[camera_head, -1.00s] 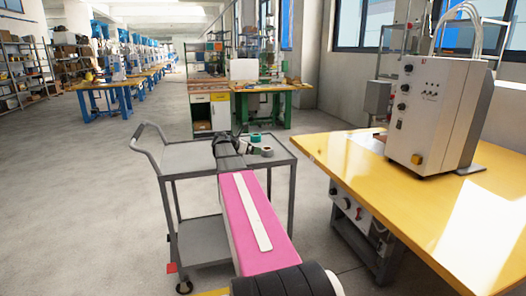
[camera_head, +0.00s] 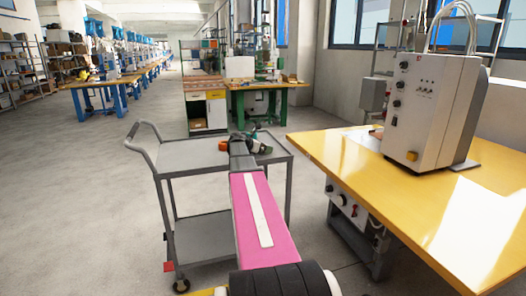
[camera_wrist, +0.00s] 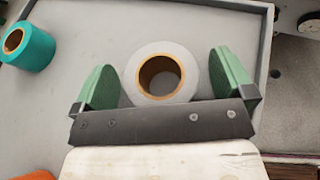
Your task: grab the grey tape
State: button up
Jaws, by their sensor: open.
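The grey tape (camera_wrist: 186,60) is a light grey roll with a brown cardboard core, lying on the grey cart's top shelf (camera_wrist: 100,25) in the wrist view. My gripper (camera_wrist: 165,75) is open, with one green-padded finger on each side of the roll. A small gap shows between the roll and each finger, and the roll's lower edge is close to the dark palm bar. In the head view my gripper (camera_head: 252,143) is over the right part of the cart top, and my arm hides most of what lies there.
A teal tape roll (camera_wrist: 38,48) lies to the left on the cart top. An orange item (camera_wrist: 36,175) shows at the lower left corner. The cart's raised rim (camera_wrist: 268,50) runs along the right. A yellow table (camera_head: 350,165) with a grey machine (camera_head: 430,105) stands to the right.

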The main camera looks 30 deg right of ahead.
jog(key=shift+d, duration=0.1)
jog(key=c, duration=1)
jog(key=shift+c, duration=0.2)
